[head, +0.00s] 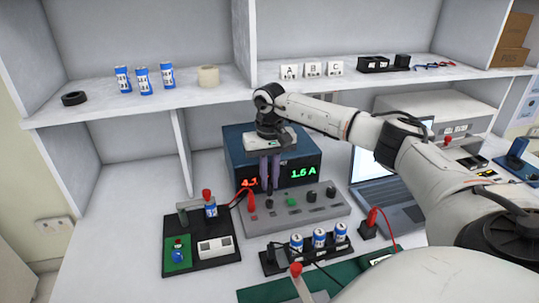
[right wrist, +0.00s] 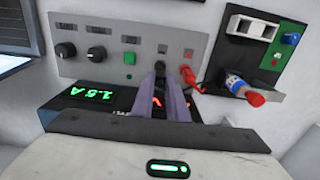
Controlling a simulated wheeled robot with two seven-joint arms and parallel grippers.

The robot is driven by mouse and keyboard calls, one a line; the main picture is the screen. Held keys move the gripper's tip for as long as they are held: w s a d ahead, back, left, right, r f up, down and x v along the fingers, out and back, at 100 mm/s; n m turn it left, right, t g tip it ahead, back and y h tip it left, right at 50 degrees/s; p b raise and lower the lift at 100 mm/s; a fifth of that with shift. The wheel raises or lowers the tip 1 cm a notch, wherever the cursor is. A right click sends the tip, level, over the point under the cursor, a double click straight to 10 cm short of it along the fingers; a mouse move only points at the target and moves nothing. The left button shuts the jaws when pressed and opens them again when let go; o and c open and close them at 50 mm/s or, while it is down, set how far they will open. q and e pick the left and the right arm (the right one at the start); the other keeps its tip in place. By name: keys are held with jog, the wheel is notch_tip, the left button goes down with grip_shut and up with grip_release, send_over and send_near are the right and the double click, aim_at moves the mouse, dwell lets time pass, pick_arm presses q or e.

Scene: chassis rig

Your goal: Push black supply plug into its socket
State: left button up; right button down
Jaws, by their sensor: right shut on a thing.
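My right gripper (head: 270,187) is above the grey panel of the power supply, fingers pointing down. It also shows in the right wrist view (right wrist: 163,84), shut on the black supply plug (right wrist: 160,67). The plug is at the panel face, by the small square marks; the fingers hide much of it, and I cannot tell how deep it sits. The red plug (right wrist: 188,74) is beside it on the panel, with a red lead. The grey panel (head: 290,212) fronts the blue supply unit (head: 235,150), which has lit red and green displays. My left gripper is not in view.
A black board with a battery and red-tipped lever (head: 208,196) stands left of the panel. A battery holder (head: 342,249) lies in front. A laptop (head: 400,215) is at right, behind my right arm. A shelf (head: 225,92) with batteries and tape overhangs the back.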

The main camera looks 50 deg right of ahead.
aim_at(270, 183)
jog(key=shift+f+b, duration=0.8)
jog(key=shift+f, duration=0.55)
jog(key=c, duration=1.7)
grip_release()
jog(key=shift+o, duration=0.2)
notch_tip(270, 183, up, 10)
jog(key=shift+r, duration=0.15)
